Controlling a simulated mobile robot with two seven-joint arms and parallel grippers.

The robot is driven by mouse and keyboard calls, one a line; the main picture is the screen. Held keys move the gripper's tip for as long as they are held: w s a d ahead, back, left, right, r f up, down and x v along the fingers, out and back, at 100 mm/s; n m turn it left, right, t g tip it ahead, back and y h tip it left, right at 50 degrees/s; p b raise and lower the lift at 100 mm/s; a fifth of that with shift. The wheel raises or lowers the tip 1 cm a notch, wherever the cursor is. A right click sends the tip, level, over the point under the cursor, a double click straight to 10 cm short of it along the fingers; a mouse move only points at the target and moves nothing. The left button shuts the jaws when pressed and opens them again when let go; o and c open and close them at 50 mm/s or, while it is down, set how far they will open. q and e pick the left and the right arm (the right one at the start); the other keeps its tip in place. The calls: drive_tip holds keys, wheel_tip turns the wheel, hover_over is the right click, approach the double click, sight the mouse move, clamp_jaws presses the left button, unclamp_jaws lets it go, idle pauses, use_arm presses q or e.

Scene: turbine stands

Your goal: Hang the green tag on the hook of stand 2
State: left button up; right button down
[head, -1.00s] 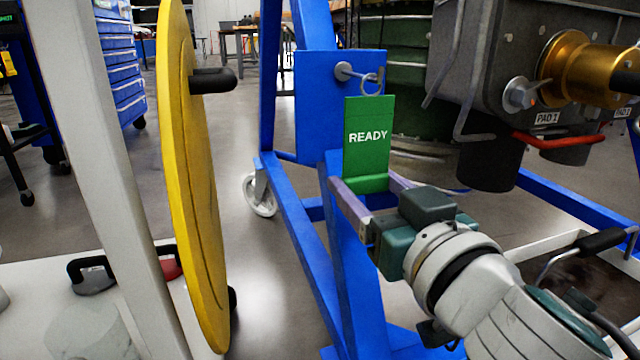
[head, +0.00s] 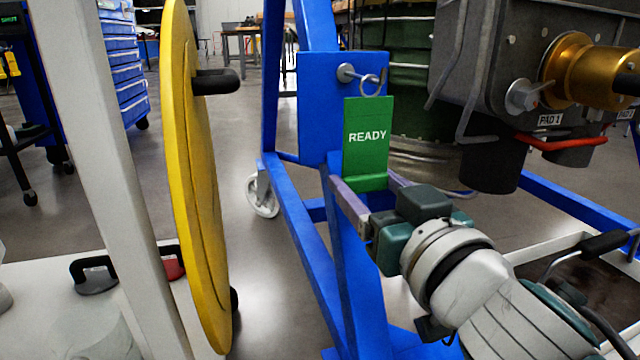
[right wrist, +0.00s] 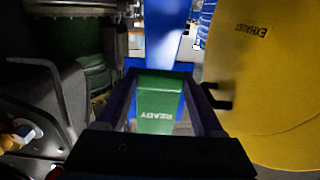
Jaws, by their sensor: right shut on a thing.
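The green tag (head: 367,140), marked READY, is upright in my right gripper (head: 368,190), whose fingers hold its lower end. A metal ring (head: 371,88) stands at the tag's top edge. The hook (head: 348,73) sticks out of the blue plate of the stand (head: 318,110). The ring overlaps the hook's tip in the head view; I cannot tell whether it is around the hook or only in front of it. In the right wrist view the tag (right wrist: 158,102) lies between the two fingers, with the blue stand beyond. My left gripper is not in view.
A yellow disc (head: 190,170) with a black handle stands left of the stand. A grey housing (head: 500,75) with a brass fitting and a red handle (head: 565,142) is close on the right. Blue stand legs run below my right arm.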

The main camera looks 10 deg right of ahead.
unclamp_jaws()
idle(0.4)
drive_tip(key=shift+s+d+p, duration=0.1)
drive_tip(key=shift+s+p, duration=0.3)
drive_tip(key=shift+s, duration=0.45)
drive_tip(key=s, duration=0.3)
drive_tip(key=s+p, duration=0.1)
drive_tip(key=s, duration=0.1)
drive_tip(key=shift+s+d, duration=0.1)
drive_tip(key=shift+d, duration=0.2)
